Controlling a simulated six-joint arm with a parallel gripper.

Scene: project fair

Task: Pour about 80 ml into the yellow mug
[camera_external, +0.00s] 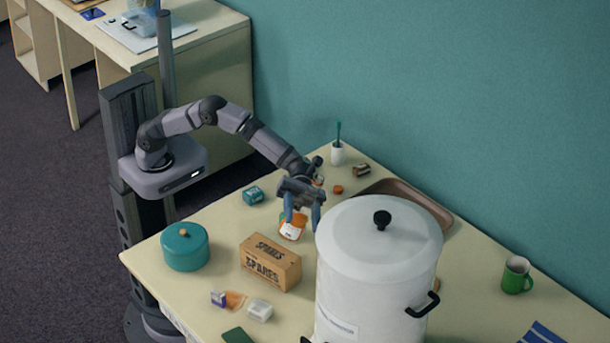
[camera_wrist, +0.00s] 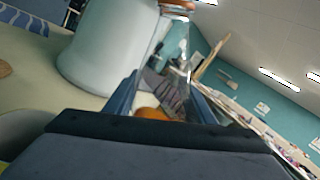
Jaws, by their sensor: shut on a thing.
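My gripper (camera_external: 302,212) is above the table beside the big white pot. It is shut on a clear glass vessel (camera_wrist: 178,55), which shows between the fingers in the wrist view with a copper-orange band at its top. The vessel looks tilted in that view, though the wrist camera itself is tilted. An orange patch shows low between the fingers; I cannot tell whether it is liquid or a thing behind the glass. In the external view the vessel is mostly hidden by the gripper. I cannot make out a yellow mug in either view.
The tall white pot (camera_external: 375,265) stands close right of my gripper, with a brown tray (camera_external: 436,212) behind it. A SPARES box (camera_external: 270,266), teal pot (camera_external: 185,252) and orange-and-white item (camera_external: 291,229) lie nearer. A green mug (camera_external: 513,278) stands far right.

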